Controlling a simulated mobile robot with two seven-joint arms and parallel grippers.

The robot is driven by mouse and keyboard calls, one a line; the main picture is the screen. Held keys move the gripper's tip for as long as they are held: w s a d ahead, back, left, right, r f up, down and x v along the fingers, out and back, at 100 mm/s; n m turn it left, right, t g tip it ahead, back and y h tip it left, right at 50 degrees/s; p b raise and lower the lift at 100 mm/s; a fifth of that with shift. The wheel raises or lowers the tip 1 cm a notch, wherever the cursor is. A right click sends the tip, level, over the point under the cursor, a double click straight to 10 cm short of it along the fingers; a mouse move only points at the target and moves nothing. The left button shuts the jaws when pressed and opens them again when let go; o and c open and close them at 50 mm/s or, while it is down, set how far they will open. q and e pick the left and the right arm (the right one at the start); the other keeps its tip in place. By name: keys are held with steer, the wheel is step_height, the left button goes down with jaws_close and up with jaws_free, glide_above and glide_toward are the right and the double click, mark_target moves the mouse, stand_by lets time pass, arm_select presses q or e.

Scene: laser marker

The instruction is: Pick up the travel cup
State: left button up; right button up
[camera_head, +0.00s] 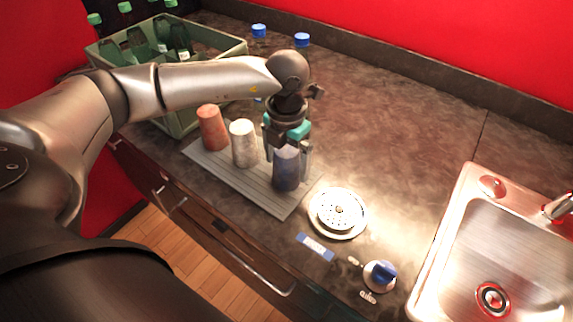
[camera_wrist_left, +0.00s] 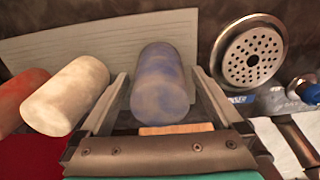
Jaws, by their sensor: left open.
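The travel cups stand in a row on a grey ribbed mat (camera_head: 234,178): a reddish cup (camera_head: 212,128), a cream cup (camera_head: 243,144) and a blue cup (camera_head: 286,169). My left gripper (camera_head: 288,160) points down over the blue cup. In the left wrist view, the open fingers of my left gripper (camera_wrist_left: 160,110) lie on both sides of the blue cup (camera_wrist_left: 162,80), with a gap visible. The cream cup (camera_wrist_left: 66,95) is just outside the left finger, and the reddish cup (camera_wrist_left: 20,98) is farther left. My right gripper is not in view.
A round perforated metal plate (camera_head: 338,213) lies right of the mat, with a blue knob (camera_head: 382,274) near it. A steel sink (camera_head: 505,250) is at the right. A green crate of bottles (camera_head: 105,52) stands at the back left. The back counter is mostly clear.

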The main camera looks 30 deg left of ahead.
arm_select(q)
steer(key=shift+f, duration=0.25)
steer(key=c, duration=1.4)
steer(key=shift+r, duration=0.15)
